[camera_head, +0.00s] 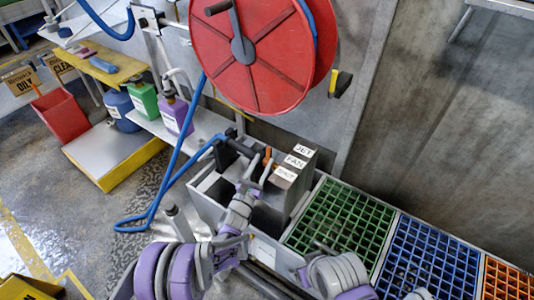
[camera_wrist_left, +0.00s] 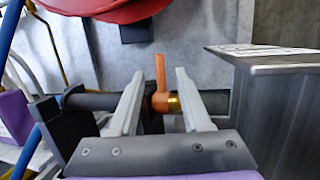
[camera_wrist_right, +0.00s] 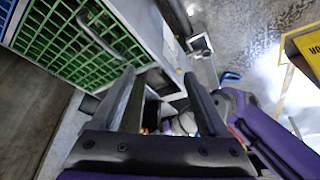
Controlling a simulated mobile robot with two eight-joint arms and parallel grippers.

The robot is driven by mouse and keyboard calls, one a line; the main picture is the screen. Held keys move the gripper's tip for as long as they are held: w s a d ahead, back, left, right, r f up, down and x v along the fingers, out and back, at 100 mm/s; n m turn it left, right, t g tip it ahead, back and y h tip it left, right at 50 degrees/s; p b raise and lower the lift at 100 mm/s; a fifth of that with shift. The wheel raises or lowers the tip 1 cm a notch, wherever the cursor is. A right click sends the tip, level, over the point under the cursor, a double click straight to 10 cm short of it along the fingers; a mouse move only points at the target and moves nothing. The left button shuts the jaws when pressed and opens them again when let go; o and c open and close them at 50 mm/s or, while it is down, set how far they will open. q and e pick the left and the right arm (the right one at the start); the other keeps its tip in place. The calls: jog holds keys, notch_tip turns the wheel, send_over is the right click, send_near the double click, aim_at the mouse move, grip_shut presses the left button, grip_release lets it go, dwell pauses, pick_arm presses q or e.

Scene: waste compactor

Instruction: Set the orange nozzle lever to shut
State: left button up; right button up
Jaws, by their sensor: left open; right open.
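The orange nozzle lever (camera_head: 267,156) stands on a dark horizontal nozzle beside a label plate reading JET, FAN and a partly legible lowest word (camera_head: 285,174). My left gripper (camera_head: 256,174) is open. In its wrist view its fingers (camera_wrist_left: 160,88) show on either side of the lever, with gaps visible; I cannot tell the depth between them. My right gripper (camera_wrist_right: 160,80) is open and empty in its wrist view, away from the lever.
A red hose reel (camera_head: 250,50) hangs above the nozzle. A blue hose (camera_head: 185,150) runs down beside it. Green (camera_head: 340,218), blue (camera_head: 428,258) and orange grates lie to the right. Bottles (camera_head: 172,115) stand on a shelf at left.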

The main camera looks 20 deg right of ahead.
pick_arm(q)
jog(key=v, duration=0.5)
jog(key=shift+s+a, duration=0.15)
pick_arm(e)
jog(key=shift+r, duration=0.1)
